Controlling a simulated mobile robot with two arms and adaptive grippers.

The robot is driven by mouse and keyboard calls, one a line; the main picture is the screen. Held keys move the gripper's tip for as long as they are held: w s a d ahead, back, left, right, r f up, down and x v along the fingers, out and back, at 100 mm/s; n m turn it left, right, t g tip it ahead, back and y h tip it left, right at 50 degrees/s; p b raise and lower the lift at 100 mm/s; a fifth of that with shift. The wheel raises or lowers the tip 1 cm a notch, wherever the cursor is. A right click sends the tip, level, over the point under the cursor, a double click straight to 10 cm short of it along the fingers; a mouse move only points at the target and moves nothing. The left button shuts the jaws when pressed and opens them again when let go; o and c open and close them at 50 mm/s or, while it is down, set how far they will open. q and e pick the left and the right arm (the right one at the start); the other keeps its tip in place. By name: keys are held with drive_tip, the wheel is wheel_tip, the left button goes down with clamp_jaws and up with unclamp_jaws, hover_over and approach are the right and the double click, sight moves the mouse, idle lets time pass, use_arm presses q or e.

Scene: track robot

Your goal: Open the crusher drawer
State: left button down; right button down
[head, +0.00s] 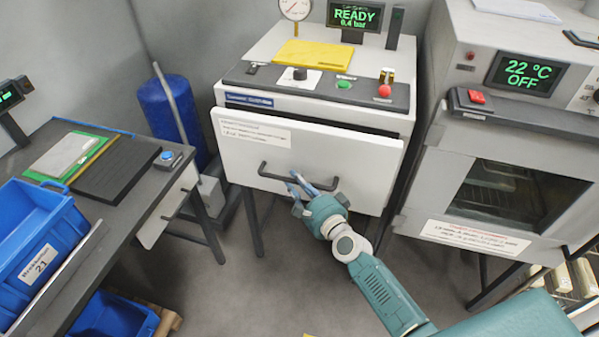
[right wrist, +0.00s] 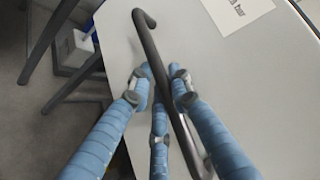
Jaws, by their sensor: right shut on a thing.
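The crusher (head: 318,90) stands in the middle of the head view, with a display reading READY 0,4 bar (head: 355,16) on top. Its white drawer front (head: 362,158) carries a dark bar handle (head: 270,176) and a paper label. My left gripper does not show.
An oven (head: 515,150) showing 22 °C OFF stands close on the right. On the left are a table (head: 100,215) with a scale and blue bins (head: 35,235). A blue cylinder (head: 170,110) stands behind. The floor (head: 230,290) before the crusher is clear.

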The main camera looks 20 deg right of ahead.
drive_tip(key=s+a+p, duration=0.1)
drive_tip(key=s+a, duration=0.7)
drive_tip(key=s, duration=0.5)
drive_tip(key=s+a+p, duration=0.1)
drive_tip(key=s+a, duration=0.8)
drive_tip(key=s, duration=0.4)
drive_tip(key=shift+a, duration=0.2)
drive_tip(key=c, duration=1.8)
unclamp_jaws()
drive_tip(key=shift+c, duration=0.2)
drive_tip(key=v, duration=1.2)
